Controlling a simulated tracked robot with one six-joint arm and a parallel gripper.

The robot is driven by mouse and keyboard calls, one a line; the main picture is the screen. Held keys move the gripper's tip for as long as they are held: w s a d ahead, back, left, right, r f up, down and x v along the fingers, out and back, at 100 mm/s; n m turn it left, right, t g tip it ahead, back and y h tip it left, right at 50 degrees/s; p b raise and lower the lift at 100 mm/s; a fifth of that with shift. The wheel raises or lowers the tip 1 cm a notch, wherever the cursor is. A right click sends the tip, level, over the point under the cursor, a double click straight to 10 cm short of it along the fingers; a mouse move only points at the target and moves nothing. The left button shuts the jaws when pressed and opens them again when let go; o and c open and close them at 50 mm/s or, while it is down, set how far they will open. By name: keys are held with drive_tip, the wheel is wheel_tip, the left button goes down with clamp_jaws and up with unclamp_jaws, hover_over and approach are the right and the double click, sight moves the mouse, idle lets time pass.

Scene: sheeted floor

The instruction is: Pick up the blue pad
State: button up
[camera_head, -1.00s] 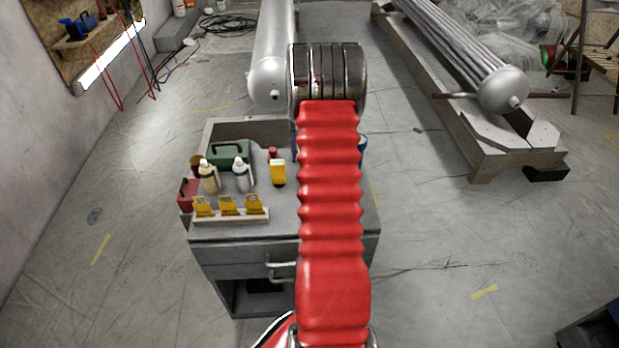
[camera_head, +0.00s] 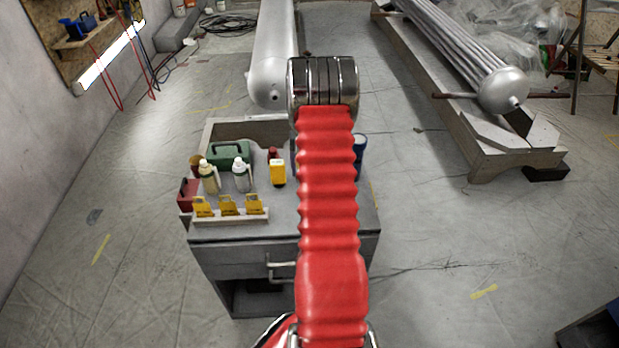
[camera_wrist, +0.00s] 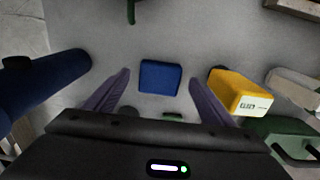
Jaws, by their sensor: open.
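The blue pad (camera_wrist: 160,77) lies on the grey top of the cabinet in the wrist view, ahead of and between my gripper's fingers. My gripper (camera_wrist: 160,85) is open, with a purple-grey finger on each side, and nothing is held. The fingertips appear apart from the pad; the height gap is hard to judge. In the head view my red arm hides the pad and the gripper.
A green case (camera_head: 229,154), white-capped bottles (camera_head: 241,174) and a rack with yellow items (camera_head: 229,207) share the cabinet top (camera_head: 290,215).

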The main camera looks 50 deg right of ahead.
drive_tip(key=shift+f, duration=0.8)
drive_tip(key=shift+c, duration=0.4)
drive_tip(key=c, duration=1.2)
drive_tip(key=shift+o, duration=0.2)
wheel_tip(320, 180, up, 10)
